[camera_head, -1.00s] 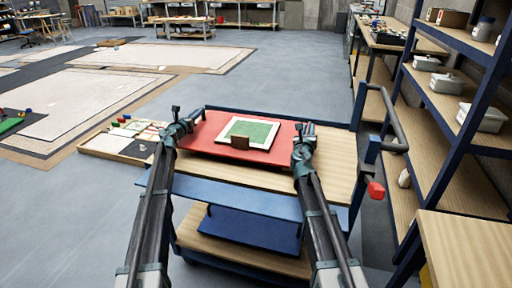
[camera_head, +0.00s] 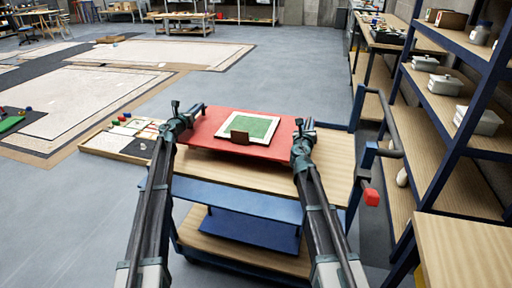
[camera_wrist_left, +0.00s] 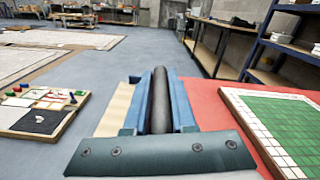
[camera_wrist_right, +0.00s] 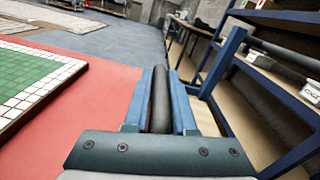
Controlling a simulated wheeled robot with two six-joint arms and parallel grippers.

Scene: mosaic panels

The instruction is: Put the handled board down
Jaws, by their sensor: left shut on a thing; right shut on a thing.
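The handled board is a red board (camera_head: 200,137) over the cart's wooden top, with a dark handle at each side. A green and white mosaic panel (camera_head: 263,125) and a small brown block (camera_head: 240,137) are on it. My left gripper (camera_head: 184,116) is shut on the left black handle (camera_wrist_left: 160,100). My right gripper (camera_head: 303,132) is shut on the right black handle (camera_wrist_right: 159,100). The red surface also shows beside the handles in the left wrist view (camera_wrist_left: 205,98) and the right wrist view (camera_wrist_right: 105,90). I cannot tell whether the board touches the cart top.
The cart's wooden top (camera_head: 330,170) is bare in front and to the right of the board. Shelving (camera_head: 450,100) is further right. A sample tray (camera_head: 125,147) is left of the cart.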

